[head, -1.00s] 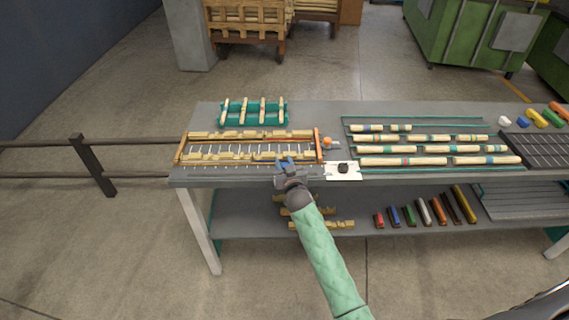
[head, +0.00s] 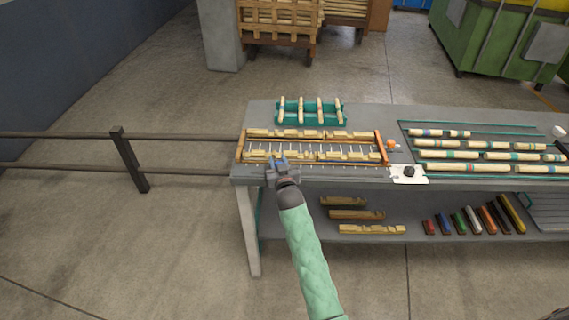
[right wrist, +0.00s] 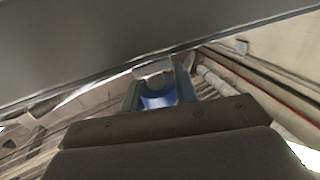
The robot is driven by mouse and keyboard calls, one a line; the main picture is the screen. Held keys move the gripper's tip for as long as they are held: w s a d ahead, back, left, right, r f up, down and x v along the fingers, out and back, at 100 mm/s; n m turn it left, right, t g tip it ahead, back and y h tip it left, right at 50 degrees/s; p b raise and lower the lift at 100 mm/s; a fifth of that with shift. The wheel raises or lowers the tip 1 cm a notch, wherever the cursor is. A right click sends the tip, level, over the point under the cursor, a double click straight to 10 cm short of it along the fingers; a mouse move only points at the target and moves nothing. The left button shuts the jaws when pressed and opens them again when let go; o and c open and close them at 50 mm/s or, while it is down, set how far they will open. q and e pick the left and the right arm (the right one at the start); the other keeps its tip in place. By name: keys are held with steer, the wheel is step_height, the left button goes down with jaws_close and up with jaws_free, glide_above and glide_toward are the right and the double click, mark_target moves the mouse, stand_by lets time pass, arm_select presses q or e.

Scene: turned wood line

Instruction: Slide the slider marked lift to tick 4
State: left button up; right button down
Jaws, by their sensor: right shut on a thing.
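My right gripper (head: 278,163) is at the front edge of the bench, near the left end of the orange-framed rack. It is shut on a small blue piece that I take for the slider. In the right wrist view the blue slider (right wrist: 158,98), with a pale grey top, sits between the two fingers (right wrist: 158,92). The gripper hides most of the slider in the head view. Small tick-like marks run along the front of the rack, but no numbers or lift label can be read. My left gripper is not in view.
The rack (head: 384,148) holds wooden pieces. A teal tray (head: 310,121) with turned sticks stands behind it. Striped rods (head: 465,167) lie further right. A rail (head: 190,135) stands left.

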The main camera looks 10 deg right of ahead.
steer(key=shift+a, duration=0.15)
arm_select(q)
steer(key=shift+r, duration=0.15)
arm_select(e)
steer(key=c, duration=1.1)
jaws_free()
steer(key=shift+o, duration=0.2)
steer(key=shift+s+f, duration=0.15)
steer(key=shift+s, duration=0.3)
arm_select(q)
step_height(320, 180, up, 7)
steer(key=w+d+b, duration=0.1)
steer(key=b, duration=0.1)
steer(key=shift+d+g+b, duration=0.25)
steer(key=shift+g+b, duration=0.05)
arm_select(e)
steer(key=s, duration=0.6)
steer(key=shift+s, duration=0.4)
